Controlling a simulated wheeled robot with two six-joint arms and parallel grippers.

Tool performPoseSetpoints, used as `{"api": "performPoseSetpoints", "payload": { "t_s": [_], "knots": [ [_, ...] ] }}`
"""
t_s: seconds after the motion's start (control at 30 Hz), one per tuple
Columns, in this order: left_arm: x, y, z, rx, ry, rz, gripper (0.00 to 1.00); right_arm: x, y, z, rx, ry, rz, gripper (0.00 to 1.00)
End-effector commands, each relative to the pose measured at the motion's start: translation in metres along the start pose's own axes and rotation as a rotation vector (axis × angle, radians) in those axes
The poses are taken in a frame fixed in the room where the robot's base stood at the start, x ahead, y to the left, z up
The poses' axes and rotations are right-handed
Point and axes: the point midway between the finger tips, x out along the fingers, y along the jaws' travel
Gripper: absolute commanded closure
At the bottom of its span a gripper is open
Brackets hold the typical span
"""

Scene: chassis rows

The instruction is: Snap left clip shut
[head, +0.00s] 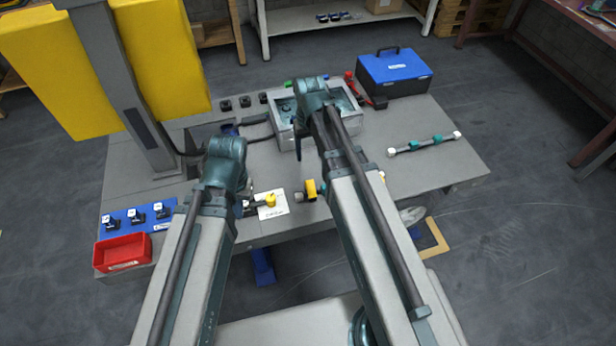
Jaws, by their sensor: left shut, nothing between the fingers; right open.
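A grey open-topped chassis box (283,133) with a teal interior and dark parts inside stands at the back middle of the table. My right arm covers part of it. The left clip cannot be made out clearly at this size. My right gripper (299,142) points down at the box's front side. It is open, with no held object visible. My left gripper (243,187) is left of and in front of the box, near a white card (272,211). It is shut and empty, and my own wrist hides most of it.
A red bin (122,252) and a blue strip with several black parts (137,218) lie at the left. A blue-lidded toolbox (397,68) stands back right. A rod with teal and white pieces (425,144) lies on the right, with clear table (440,175) around it. Yellow pieces (311,190) lie near the front edge.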

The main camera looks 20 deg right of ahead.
Motion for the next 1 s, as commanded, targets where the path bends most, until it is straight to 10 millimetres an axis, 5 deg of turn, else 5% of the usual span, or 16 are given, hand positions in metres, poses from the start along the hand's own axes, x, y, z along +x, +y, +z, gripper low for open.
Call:
{"api": "performPoseSetpoints", "payload": {
  "t_s": [1.0],
  "knots": [
    [0.126,0.012,-0.008,0.001,0.000,0.000,1.00,0.127,0.000,0.000,-0.001,0.000,0.000,0.35]
  ]
}}
